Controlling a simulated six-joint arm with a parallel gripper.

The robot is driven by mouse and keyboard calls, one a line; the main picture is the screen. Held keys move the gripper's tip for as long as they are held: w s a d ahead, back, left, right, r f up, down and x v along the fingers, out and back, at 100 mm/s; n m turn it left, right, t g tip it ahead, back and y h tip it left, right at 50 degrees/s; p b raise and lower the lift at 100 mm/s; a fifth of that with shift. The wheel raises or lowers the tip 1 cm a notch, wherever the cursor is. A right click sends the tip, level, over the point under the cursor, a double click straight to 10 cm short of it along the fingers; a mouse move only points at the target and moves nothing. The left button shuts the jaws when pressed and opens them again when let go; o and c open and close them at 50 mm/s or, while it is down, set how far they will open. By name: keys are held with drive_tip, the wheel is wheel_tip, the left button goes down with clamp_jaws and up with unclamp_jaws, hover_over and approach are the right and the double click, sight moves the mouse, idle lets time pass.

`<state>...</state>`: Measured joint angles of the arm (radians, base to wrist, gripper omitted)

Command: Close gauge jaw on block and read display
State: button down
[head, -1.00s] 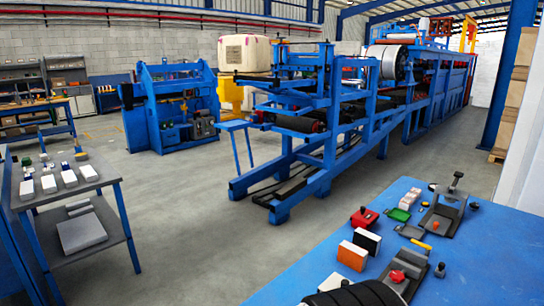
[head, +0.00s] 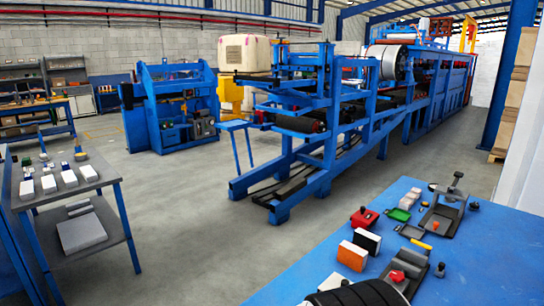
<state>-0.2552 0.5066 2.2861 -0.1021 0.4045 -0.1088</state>
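On the blue table at the lower right, a grey device with a red knob (head: 398,277) stands near the front. A second grey device with an upright lever (head: 445,210) stands farther back. I cannot tell which one is the gauge, and no display can be read. A block with an orange face (head: 352,255) and a block with a dark face (head: 366,241) stand upright left of these devices, apart from both. My gripper is not in view; only a black ribbed part shows at the bottom edge.
A red box (head: 363,218), a green tray (head: 398,214) and a pale block (head: 410,199) sit at the back of the blue table (head: 300,285). Its left part is clear. A grey cart (head: 70,195) with several white blocks stands at left. Blue machinery (head: 320,120) fills the background.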

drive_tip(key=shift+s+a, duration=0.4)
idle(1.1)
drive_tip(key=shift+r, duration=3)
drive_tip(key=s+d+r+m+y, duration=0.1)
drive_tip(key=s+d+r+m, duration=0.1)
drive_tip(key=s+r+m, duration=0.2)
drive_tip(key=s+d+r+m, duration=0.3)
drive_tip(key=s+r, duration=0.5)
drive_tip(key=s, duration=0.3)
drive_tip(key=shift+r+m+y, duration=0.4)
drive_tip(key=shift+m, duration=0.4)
